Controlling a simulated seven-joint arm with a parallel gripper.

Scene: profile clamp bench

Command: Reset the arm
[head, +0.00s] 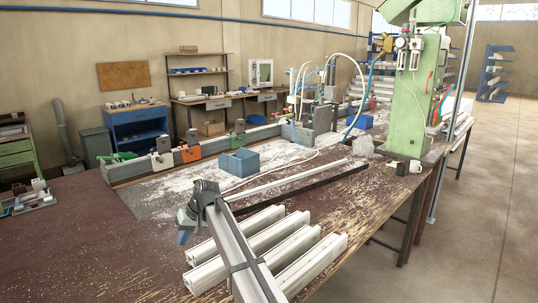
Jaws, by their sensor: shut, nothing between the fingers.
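My gripper (184,236) is at the left end of my arm, above the brown bench top (110,235). It points down, is small in the picture, and is shut with nothing held. Several white profiles (262,238) lie side by side on the bench, right of my gripper and partly hidden behind my arm. A row of clamps stands along a grey rail behind, with an orange clamp (187,142) and a green clamp (237,135) among them.
A blue bin (239,162) stands mid-bench behind my arm. A green machine column (412,95) rises at the right, with a white mug (415,166) by its base. White debris lies scattered around the bin. The bench's left front is clear.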

